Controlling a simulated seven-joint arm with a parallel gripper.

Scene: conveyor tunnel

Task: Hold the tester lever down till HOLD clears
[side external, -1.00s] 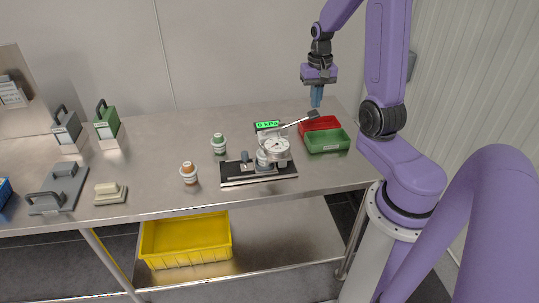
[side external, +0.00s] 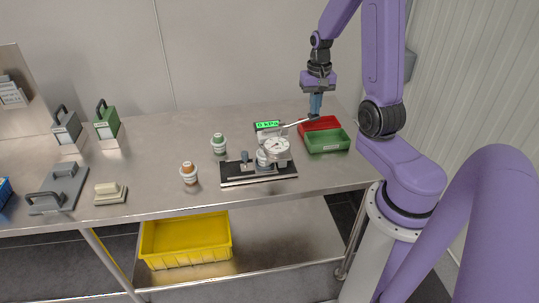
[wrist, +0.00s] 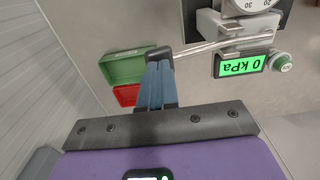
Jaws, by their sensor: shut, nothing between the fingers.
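The tester (side external: 272,151) stands on a black base plate on the steel table, with a round dial and a green display (side external: 267,125) reading "0 kPa". Its lever (side external: 298,122) is a thin metal rod reaching out to the right, ending in a dark pad. My gripper (side external: 315,112) is shut and empty, pointing down with its blue fingertips at the lever's pad. In the wrist view the fingertips (wrist: 155,64) overlap the dark lever pad (wrist: 160,53); I cannot tell whether they press on it. The display (wrist: 243,64) also reads "0 kPa" there.
A red tray (side external: 318,124) and a green tray (side external: 327,141) lie beside the lever. A green-capped jar (side external: 219,144) and an orange-capped jar (side external: 189,173) stand to the left. Handled blocks are farther left. A yellow bin (side external: 186,239) sits on the lower shelf.

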